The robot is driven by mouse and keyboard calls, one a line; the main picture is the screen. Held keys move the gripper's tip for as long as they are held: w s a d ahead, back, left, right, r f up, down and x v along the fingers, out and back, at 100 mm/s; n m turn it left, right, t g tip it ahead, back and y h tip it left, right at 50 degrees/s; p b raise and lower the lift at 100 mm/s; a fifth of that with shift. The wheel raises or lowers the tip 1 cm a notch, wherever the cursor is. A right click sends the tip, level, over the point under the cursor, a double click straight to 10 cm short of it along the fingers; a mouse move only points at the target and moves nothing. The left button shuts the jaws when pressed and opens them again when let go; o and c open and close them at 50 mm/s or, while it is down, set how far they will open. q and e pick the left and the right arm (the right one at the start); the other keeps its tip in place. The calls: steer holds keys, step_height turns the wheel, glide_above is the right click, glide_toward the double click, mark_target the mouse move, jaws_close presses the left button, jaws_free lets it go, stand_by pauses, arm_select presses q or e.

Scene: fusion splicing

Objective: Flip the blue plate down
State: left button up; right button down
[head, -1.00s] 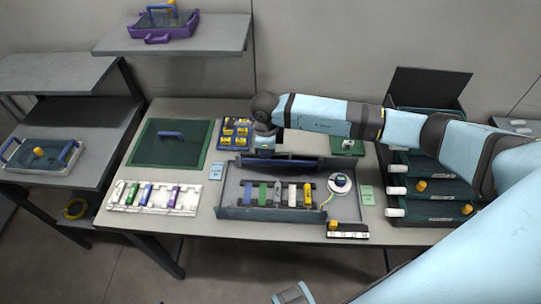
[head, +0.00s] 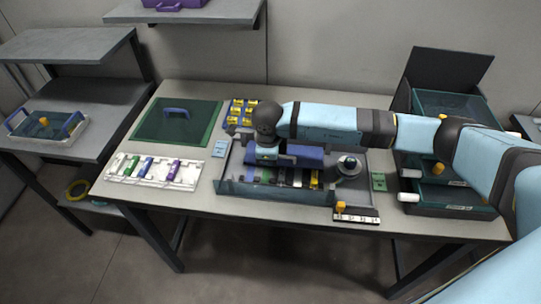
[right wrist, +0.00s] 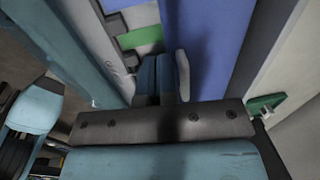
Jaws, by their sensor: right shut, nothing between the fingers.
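The blue plate (head: 306,155) is at the back of the grey tray (head: 275,196) on the table in the head view. It shows a broad blue face leaning over the tray's rear part, partly hidden by my right gripper. In the right wrist view the blue plate (right wrist: 212,45) runs beside the fingers on their right. My right gripper (right wrist: 167,78) has its fingers together with nothing between them, close to the plate. I cannot tell whether they touch it. In the head view my right gripper (head: 268,160) is over the tray's left rear part. My left gripper is out of view.
Several coloured pieces (head: 290,178) lie in the tray, beside a round grey-white part (head: 348,167). A white rack (head: 155,171) and a green mat (head: 178,122) are to the left. Stacked drawers (head: 452,165) stand on the right.

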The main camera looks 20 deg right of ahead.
steer(key=shift+s+a+f+b, duration=0.1)
steer(key=shift+s+f+b, duration=0.05)
steer(key=shift+f+b, duration=0.3)
steer(key=shift+s+a+f+b, duration=0.1)
steer(key=shift+s+f+b, duration=0.1)
steer(key=shift+f, duration=0.5)
steer(key=shift+f+b, duration=0.1)
steer(key=shift+b, duration=0.25)
